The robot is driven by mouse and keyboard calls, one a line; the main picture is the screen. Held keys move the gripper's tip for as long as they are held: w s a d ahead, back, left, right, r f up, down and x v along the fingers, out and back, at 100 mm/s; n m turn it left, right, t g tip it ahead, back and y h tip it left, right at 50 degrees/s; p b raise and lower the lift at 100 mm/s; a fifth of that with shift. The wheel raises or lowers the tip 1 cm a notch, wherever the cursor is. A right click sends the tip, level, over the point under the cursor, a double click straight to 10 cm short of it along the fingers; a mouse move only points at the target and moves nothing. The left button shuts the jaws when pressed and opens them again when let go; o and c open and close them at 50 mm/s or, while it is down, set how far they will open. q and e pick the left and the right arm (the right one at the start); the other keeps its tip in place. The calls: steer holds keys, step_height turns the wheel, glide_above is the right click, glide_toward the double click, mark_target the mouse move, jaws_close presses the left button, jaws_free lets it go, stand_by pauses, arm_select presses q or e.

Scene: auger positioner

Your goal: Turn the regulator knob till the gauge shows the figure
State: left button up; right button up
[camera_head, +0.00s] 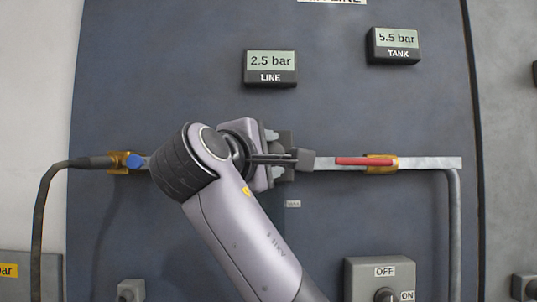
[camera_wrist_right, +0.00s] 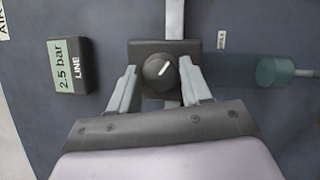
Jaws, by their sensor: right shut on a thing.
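The LINE gauge (camera_head: 270,68) reads 2.5 bar in the head view. It also shows, turned sideways, in the right wrist view (camera_wrist_right: 68,66). The black regulator knob (camera_wrist_right: 159,72) has a white pointer mark slanting up and right in the right wrist view. It sits on a dark square body (camera_wrist_right: 139,49). My right gripper (camera_wrist_right: 159,80) is shut on the knob, one finger on each side. In the head view my right gripper (camera_head: 274,158) and wrist largely hide the knob. My left gripper is in neither view.
The TANK gauge (camera_head: 397,46) reads 5.5 bar. A red-handled valve (camera_head: 364,161) is on the pipe at right and a blue-handled valve (camera_head: 134,160) at left. An OFF/ON switch box (camera_head: 380,278) is below. A cut-off plate ending in "bar" (camera_head: 8,271) is at lower left.

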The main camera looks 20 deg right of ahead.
steer(key=shift+s+r, duration=0.1)
steer(key=shift+r, duration=0.15)
steer(key=o, duration=0.9)
steer(key=shift+f, duration=0.1)
steer(key=b+v, duration=0.1)
steer(key=v, duration=0.6)
steer(key=shift+b, duration=0.3)
steer(key=shift+s, duration=0.1)
